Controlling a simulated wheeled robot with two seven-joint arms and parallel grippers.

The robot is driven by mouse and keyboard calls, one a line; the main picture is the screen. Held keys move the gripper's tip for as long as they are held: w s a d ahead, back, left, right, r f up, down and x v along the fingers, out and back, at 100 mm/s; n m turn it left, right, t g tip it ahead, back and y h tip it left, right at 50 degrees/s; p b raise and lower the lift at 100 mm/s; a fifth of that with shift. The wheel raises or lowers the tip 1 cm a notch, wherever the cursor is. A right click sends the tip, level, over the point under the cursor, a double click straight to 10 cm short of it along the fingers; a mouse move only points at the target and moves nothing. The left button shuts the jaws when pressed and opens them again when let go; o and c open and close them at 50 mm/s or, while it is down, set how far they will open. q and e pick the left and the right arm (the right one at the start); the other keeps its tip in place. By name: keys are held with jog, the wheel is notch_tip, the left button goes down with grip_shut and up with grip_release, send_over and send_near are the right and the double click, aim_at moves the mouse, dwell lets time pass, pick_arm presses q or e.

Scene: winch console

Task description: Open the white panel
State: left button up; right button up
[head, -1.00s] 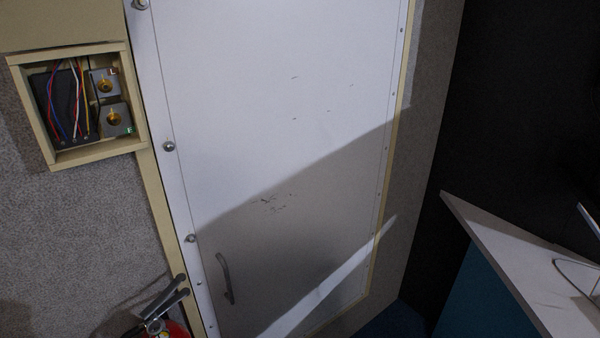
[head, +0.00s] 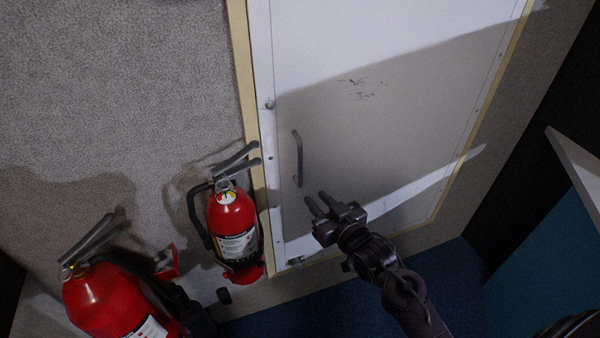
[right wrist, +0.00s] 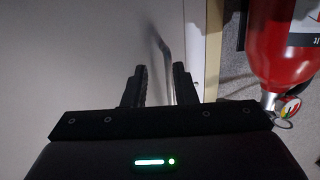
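The white panel (head: 400,60) is a tall door, shut in its cream frame, with a grey bar handle (head: 297,158) near its left edge. My right gripper (head: 317,202) is in front of the panel, just below and right of the handle in the head view. Its two fingers are apart. In the right wrist view the panel (right wrist: 60,60) fills the left, and the handle (right wrist: 164,55) runs toward the gap between the open fingers (right wrist: 160,82). I cannot tell whether any finger touches it. My left gripper is not in view.
A red fire extinguisher (head: 232,222) hangs on the wall left of the panel, and it also shows in the right wrist view (right wrist: 275,45). Another extinguisher (head: 110,300) is lower left. A white-topped desk (head: 580,165) stands right. Blue floor (head: 455,275) is clear below.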

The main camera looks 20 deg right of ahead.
jog(key=t, duration=0.2)
send_near(301, 164)
jog(key=w, duration=0.3)
jog(key=shift+y, duration=0.3)
jog(key=x, duration=0.7)
jog(key=shift+w+a+f, duration=0.1)
jog(key=shift+w+a, duration=0.15)
jog(key=shift+w, duration=0.05)
jog(key=shift+c, duration=0.4)
grip_shut()
